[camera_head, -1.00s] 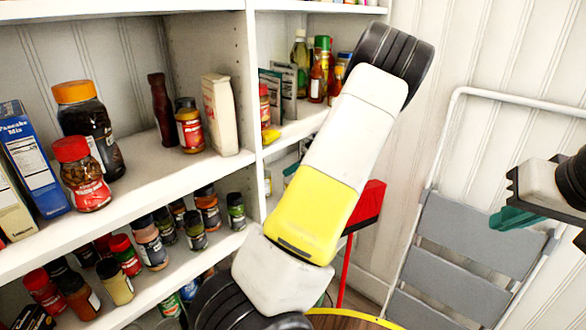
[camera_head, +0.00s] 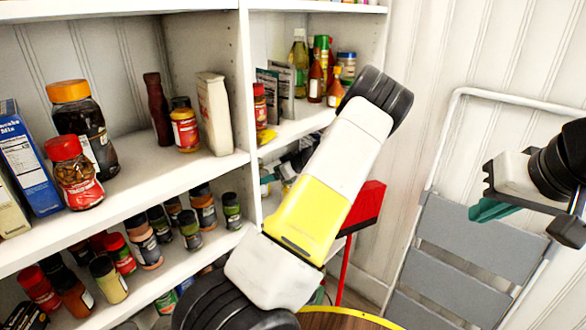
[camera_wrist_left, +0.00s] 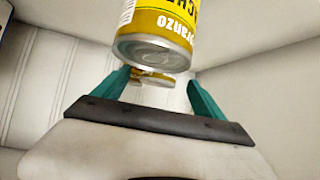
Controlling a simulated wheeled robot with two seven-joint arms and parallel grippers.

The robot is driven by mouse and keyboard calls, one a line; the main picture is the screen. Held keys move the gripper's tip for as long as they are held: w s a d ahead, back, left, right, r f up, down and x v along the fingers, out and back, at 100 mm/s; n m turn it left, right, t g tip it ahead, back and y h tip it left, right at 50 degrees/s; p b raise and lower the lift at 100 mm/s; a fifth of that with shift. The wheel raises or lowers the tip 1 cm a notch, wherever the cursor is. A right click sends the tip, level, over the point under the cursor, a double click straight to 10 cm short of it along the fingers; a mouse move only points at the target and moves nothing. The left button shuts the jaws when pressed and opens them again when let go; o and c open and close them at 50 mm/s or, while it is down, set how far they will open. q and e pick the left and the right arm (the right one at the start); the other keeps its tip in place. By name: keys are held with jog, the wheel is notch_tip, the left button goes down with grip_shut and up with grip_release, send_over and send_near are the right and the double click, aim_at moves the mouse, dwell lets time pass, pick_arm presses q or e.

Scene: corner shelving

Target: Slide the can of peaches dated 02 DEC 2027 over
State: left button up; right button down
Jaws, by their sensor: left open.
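A can with a yellow and gold label (camera_wrist_left: 155,35) shows in the left wrist view. Its lettering is upside down, its top is cut off, and no date is readable. My left gripper (camera_wrist_left: 160,88) is open, with a teal finger on each side below the can's near end. I cannot tell whether they touch it. A second can end (camera_wrist_left: 155,79) shows behind, low between the fingers. In the head view my left gripper (camera_head: 288,168) is mostly hidden behind my own arm, at the lower right compartment. My right gripper (camera_head: 492,209) hangs in free air at the right.
Shelves (camera_head: 190,170) at the left hold jars (camera_head: 75,172), bottles and boxes. A vertical divider (camera_head: 243,90) stands left of the right-hand compartment. A grey folding step stool (camera_head: 465,240) leans on the right wall, and a red object (camera_head: 362,208) stands behind my left arm.

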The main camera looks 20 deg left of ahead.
pick_arm(q)
jog(key=x, duration=0.6)
jog(key=shift+d, duration=0.1)
grip_shut()
jog(key=shift+w, duration=0.1)
